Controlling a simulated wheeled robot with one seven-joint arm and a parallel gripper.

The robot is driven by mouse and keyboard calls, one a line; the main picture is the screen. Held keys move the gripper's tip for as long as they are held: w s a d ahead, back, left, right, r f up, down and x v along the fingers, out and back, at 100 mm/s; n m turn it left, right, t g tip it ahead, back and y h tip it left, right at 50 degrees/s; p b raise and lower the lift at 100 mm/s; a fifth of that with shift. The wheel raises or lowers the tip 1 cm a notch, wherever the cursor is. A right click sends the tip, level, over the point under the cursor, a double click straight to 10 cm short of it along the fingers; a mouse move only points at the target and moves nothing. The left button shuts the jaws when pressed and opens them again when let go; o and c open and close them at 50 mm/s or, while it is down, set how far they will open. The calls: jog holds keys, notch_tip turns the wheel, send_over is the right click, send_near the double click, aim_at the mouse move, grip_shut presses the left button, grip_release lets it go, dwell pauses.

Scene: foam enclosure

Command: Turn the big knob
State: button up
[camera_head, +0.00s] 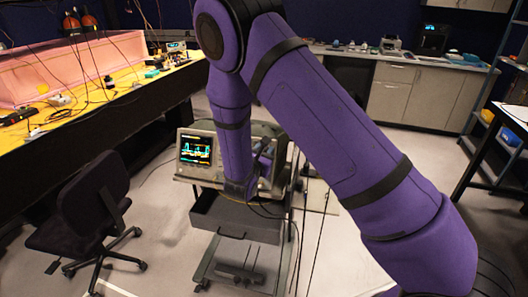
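A grey instrument (184,171) with a lit screen (196,149) stands on a wheeled cart (235,218) in the middle of the view. The screen shows green, yellow and blue traces. My purple arm comes down in front of the instrument and covers much of its front panel. My gripper (258,152) is close to the panel, right of the screen. Its fingertips are too small and too covered to tell whether they are open, shut or touching anything. I cannot make out the big knob; the arm and gripper hide that part of the panel.
A black office chair (95,212) stands left of the cart. A yellow-topped bench (100,95) with cables and tools runs along the left. A counter with drawers (410,92) is at the back, and a dark-framed table (510,120) at the right. Thin cables hang around the cart.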

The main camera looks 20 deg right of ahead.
jog(key=m+g+h, duration=0.1)
jog(key=m+g, duration=0.1)
jog(key=m, duration=0.2)
jog(key=shift+m, duration=0.3)
jog(key=shift+a+m+g, duration=0.1)
jog(key=shift+m+g, duration=0.7)
jog(key=shift+m, duration=1.2)
jog(key=shift+h, duration=0.3)
jog(key=o, duration=0.9)
jog(key=shift+r, duration=0.1)
jog(key=v, duration=1)
jog(key=shift+s+a+r, duration=0.15)
jog(key=shift+a, duration=0.15)
